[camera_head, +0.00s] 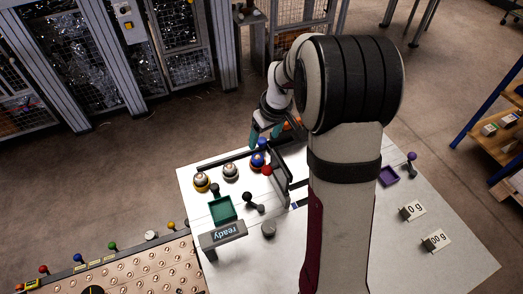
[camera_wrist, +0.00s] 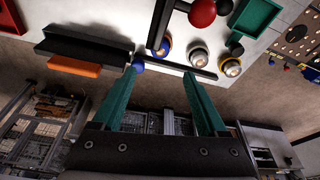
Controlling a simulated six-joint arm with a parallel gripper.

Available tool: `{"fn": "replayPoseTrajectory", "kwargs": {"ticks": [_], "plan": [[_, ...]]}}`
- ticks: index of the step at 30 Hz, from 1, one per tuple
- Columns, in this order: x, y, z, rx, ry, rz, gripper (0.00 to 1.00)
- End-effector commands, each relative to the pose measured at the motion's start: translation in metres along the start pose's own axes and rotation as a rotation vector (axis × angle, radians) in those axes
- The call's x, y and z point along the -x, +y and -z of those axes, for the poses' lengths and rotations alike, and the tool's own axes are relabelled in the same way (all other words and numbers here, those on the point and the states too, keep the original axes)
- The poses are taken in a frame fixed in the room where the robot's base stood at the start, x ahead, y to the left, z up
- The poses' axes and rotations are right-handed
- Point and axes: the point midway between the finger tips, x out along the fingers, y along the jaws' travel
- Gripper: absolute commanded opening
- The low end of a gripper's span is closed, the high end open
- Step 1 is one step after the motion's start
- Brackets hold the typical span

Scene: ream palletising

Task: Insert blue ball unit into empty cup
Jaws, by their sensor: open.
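A small blue ball (camera_head: 262,141) is near the far edge of the white table, just below my gripper (camera_head: 265,132). In the wrist view the blue ball (camera_wrist: 138,67) shows beside the left fingertip; I cannot tell whether they touch. My gripper's teal fingers are apart, with an open gap between the tips (camera_wrist: 160,73). Three round cup-like units stand in a row: one with a blue ring (camera_head: 258,162), one with a grey ring (camera_head: 230,173) and one with a yellow ring (camera_head: 202,182). Each shows a pale, shiny middle; I cannot tell which is empty.
A red ball (camera_head: 267,170) stands in front of the blue-ringed unit, near a dark upright panel (camera_head: 279,172). A purple tray (camera_head: 388,176) is on the right. My arm hides mid-table.

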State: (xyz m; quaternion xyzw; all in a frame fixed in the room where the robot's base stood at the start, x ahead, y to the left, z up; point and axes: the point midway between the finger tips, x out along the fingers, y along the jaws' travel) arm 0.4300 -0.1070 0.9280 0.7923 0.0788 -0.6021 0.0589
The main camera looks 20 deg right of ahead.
Motion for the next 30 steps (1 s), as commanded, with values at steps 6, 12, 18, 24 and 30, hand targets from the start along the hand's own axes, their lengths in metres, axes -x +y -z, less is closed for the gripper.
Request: {"fn": "replayPoseTrajectory", "kwargs": {"ticks": [6,12,18,24,30], "plan": [[0.029,-0.028,-0.012,-0.061,-0.017,0.023,0.76],[0.121,-0.142,-0.121,-0.396,-0.161,0.087,0.76],[0.148,-0.194,-0.225,-0.658,-0.287,0.069,0.76],[0.148,-0.199,-0.238,-0.699,-0.308,0.061,0.76],[0.149,-0.198,-0.237,-0.698,-0.306,0.062,0.76]]}}
